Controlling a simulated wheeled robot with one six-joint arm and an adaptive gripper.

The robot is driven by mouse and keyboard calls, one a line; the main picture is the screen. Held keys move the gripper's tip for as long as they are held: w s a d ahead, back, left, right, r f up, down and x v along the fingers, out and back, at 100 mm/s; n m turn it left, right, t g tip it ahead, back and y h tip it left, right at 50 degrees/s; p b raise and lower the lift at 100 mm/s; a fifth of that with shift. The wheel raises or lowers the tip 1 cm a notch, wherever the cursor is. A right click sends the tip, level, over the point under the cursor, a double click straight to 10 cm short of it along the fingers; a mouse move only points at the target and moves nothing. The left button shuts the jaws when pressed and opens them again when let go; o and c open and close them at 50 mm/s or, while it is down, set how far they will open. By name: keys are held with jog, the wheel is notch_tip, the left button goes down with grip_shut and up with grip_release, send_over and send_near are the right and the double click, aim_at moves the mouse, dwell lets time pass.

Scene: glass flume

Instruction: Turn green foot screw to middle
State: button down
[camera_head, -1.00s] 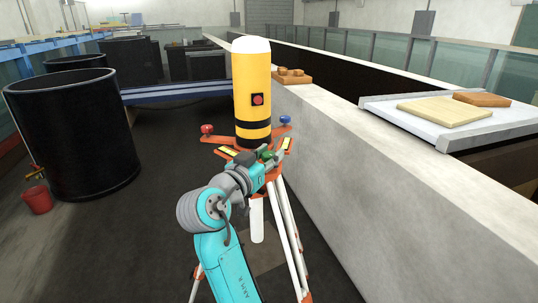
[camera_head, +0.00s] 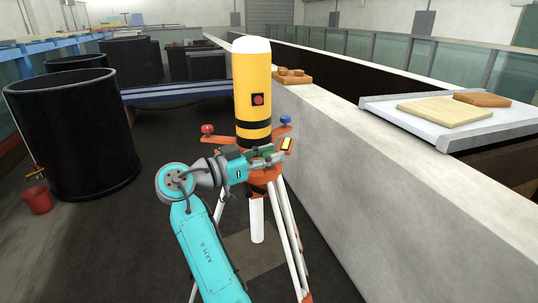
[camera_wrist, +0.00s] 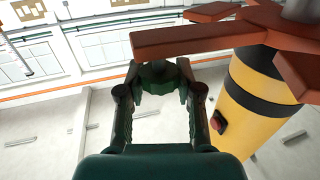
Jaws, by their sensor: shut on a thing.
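The green foot screw (camera_wrist: 160,76) is a dark green ribbed knob below an orange arm of the base plate (camera_wrist: 185,40). In the wrist view it sits between the fingertips of my gripper (camera_wrist: 160,92), which is shut on it. In the head view the green screw (camera_head: 266,151) shows just above my gripper (camera_head: 264,160), partly hidden by it. The yellow instrument (camera_head: 252,90), with black bands and a red button, stands upright on the orange base plate (camera_head: 268,174). A red foot screw (camera_head: 207,129) is at its left and a blue one (camera_head: 285,120) at its right.
White tripod legs (camera_head: 288,230) stand below the base plate. A concrete wall (camera_head: 340,170) runs close on the right, with a white tray (camera_head: 440,125) on it. A black tank (camera_head: 75,135) and a red bucket (camera_head: 38,200) stand left. Dark floor is open between.

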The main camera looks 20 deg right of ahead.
jog(key=c, duration=0.7)
grip_release()
jog(key=shift+c, duration=0.2)
jog(key=v, duration=1.2)
jog(key=shift+a, duration=0.1)
